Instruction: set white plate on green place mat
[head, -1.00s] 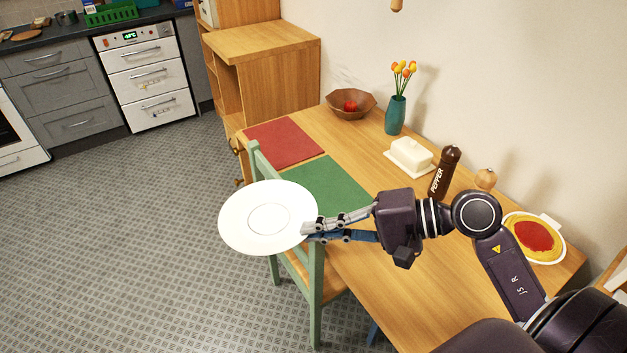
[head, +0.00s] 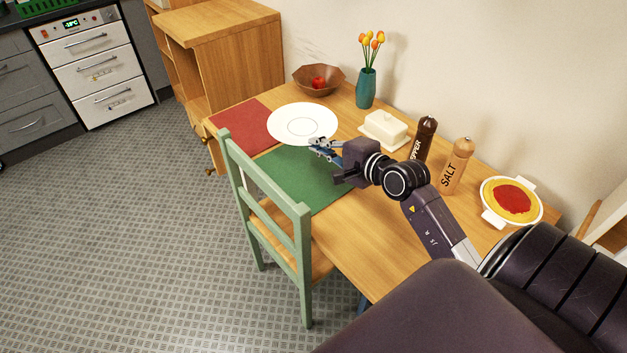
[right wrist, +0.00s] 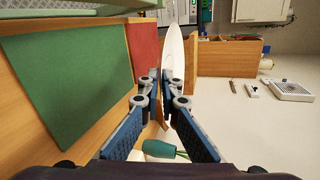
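The white plate (head: 302,122) is held by its near rim in my right gripper (head: 322,147), whose fingers are shut on it. In the head view it appears over the back of the table, covering the red mat's right corner and touching the green mat's upper edge in the picture. In the right wrist view the plate (right wrist: 174,52) shows edge-on between the fingertips (right wrist: 165,88), apparently above the table. The green place mat (head: 312,182) lies flat and bare on the table; it also shows in the right wrist view (right wrist: 60,85). My left gripper is out of view.
A red mat (head: 238,128) lies left of the green one. A teal vase (head: 366,88) of flowers, a wooden bowl (head: 334,82), a butter dish (head: 384,128), pepper mill (head: 424,134), salt mill (head: 457,168) and food dish (head: 497,216) stand along the wall. A green chair (head: 262,190) stands in front.

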